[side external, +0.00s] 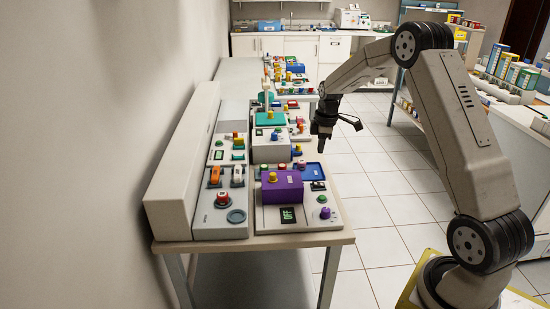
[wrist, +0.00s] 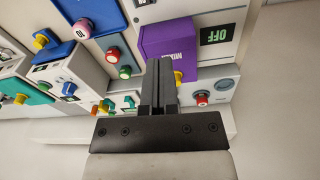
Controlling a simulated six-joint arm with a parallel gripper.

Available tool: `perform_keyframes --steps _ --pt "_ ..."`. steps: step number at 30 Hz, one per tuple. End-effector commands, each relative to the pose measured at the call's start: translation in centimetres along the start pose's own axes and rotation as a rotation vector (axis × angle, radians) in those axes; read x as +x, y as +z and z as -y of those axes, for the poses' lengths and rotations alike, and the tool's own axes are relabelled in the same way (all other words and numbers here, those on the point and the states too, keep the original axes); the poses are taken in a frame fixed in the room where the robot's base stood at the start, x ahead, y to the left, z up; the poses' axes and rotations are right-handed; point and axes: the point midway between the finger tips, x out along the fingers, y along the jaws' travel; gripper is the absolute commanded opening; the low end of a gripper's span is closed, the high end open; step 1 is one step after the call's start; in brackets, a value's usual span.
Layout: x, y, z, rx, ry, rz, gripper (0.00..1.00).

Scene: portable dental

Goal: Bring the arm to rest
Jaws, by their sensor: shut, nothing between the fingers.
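My gripper (side external: 322,135) points down over the right edge of the bench in the side view, above the level of the panels. In the wrist view my gripper (wrist: 158,70) shows its two dark fingers together with nothing between them. My arm arches up from its base at the lower right and reaches left to the bench. The gripper appears apart from the panels. In the wrist view the fingers overlap part of the purple box (wrist: 165,38), which also stands on the near panel in the side view (side external: 283,190).
The bench (side external: 335,239) carries several panels with knobs, switches and a display reading OFF (side external: 287,215). A wall is at the left. Tiled floor (side external: 365,185) lies open right of the bench; shelves (side external: 395,110) stand beyond.

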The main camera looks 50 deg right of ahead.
Motion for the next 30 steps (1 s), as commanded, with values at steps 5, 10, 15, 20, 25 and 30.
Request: perform_keyframes --steps 5,10,15,20,25,30 --pt "-0.8 -2.8 4.9 0.101 0.025 -0.003 0.0" --pt "-1.3 -4.6 9.9 0.21 0.048 -0.015 0.0" --pt "-1.6 -5.5 15.2 0.319 0.067 -0.035 0.0" --pt "-1.8 -5.6 20.2 0.418 0.081 -0.061 0.0" --pt "-1.7 -4.8 25.3 0.523 0.085 -0.092 0.0" --pt "-1.4 -3.7 29.3 0.611 0.084 -0.121 0.0"
